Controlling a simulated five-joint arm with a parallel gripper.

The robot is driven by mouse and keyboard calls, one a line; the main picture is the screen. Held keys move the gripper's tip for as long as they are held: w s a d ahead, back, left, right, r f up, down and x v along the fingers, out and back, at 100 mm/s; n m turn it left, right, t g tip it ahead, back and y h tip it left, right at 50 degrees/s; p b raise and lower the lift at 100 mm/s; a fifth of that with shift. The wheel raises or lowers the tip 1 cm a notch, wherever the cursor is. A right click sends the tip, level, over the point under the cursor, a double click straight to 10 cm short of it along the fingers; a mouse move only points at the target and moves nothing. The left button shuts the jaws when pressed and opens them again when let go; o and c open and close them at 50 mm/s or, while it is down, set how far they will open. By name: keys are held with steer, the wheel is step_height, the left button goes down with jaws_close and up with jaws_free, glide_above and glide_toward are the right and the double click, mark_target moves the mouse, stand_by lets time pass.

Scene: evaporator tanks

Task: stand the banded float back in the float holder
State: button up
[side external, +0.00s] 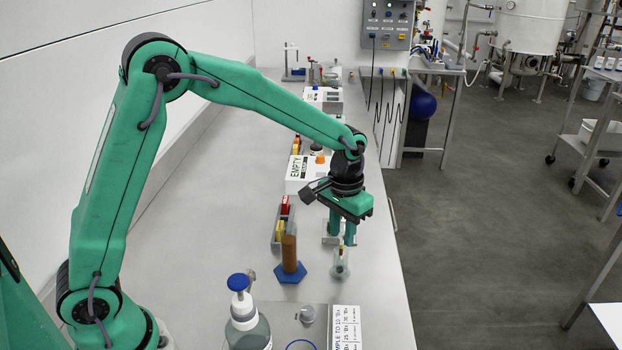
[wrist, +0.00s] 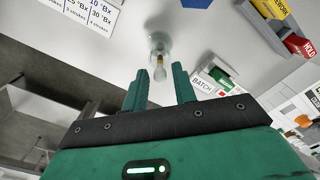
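A small clear glass piece (side external: 340,264) with a coloured mark, seemingly the banded float, is on the bench below my gripper.
A brown cylinder on a blue hexagonal base (side external: 290,272) stands close to the left. Behind it is a grey tray (side external: 277,235) with red and yellow pieces. A blue-capped bottle (side external: 245,318) and a label card (side external: 346,328) are nearer. The bench's right edge is close.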

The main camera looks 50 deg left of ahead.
steer(key=shift+o, duration=0.7)
steer(key=shift+r, duration=0.15)
steer(key=shift+r, duration=3.8)
